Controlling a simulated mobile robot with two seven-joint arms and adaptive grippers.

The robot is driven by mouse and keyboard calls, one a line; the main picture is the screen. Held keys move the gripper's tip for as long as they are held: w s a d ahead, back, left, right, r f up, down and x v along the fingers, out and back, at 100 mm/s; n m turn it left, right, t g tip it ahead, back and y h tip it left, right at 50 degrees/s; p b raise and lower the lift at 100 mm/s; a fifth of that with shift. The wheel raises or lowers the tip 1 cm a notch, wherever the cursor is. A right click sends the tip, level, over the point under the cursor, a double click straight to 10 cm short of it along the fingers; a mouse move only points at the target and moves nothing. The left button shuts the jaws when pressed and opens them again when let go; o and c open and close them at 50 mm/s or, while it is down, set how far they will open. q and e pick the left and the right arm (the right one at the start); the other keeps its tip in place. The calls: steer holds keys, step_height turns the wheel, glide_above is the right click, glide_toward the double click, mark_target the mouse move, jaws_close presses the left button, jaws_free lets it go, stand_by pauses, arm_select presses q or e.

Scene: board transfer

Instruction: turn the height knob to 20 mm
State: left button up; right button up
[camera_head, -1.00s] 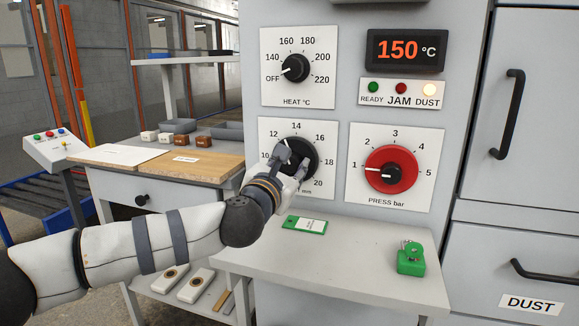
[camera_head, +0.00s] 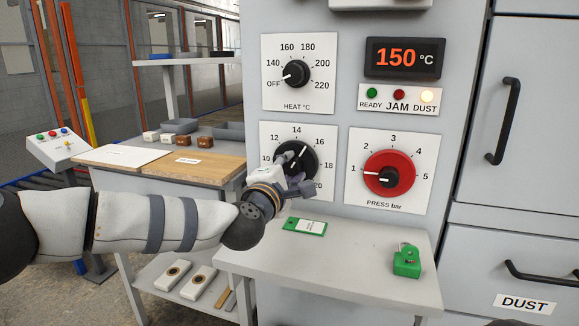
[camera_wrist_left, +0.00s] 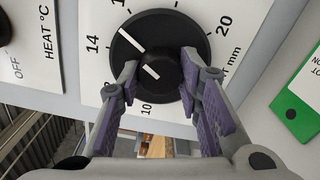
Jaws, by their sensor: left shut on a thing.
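The black height knob (camera_head: 301,153) is on a white dial plate (camera_head: 329,135) on the machine front, left of the red press knob. Its white pointer leans up and right, between 14 and 16. The 20 mark is at the lower right of the dial. My left gripper (camera_head: 298,173) is shut on the knob from below in the picture. In the left wrist view, the fingers (camera_wrist_left: 158,84) straddle the knob's raised grip (camera_wrist_left: 160,68), and the white line shows on the wider disc (camera_wrist_left: 131,40). The fingers hide part of the scale. My right gripper is not in view.
The heat knob (camera_head: 296,74) sits above and the red press knob (camera_head: 389,175) to the right. Below is a shelf (camera_head: 345,255) with a green tag (camera_head: 304,226) and a green padlock (camera_head: 407,261). The display reads 150 °C, and the DUST lamp (camera_head: 427,95) is lit.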

arm_select(q)
steer(key=m, duration=0.2)
steer(key=m+p, duration=0.1)
steer(key=m, duration=0.2)
steer(key=shift+r+m, duration=0.2)
steer(key=shift+m, duration=0.1)
steer(key=m+p, duration=0.2)
steer(key=m, duration=0.3)
steer(key=shift+m, duration=0.3)
steer(key=m+p, duration=0.1)
steer(key=m, duration=0.4)
steer(key=shift+d+m, duration=0.1)
steer(key=shift+m, duration=2.2)
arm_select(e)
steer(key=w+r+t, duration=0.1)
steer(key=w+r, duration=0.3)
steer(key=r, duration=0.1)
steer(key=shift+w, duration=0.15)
arm_select(q)
steer(key=shift+p, duration=0.3)
steer(key=o, duration=1.1)
steer(key=shift+o, duration=0.2)
steer(key=shift+f, duration=0.1)
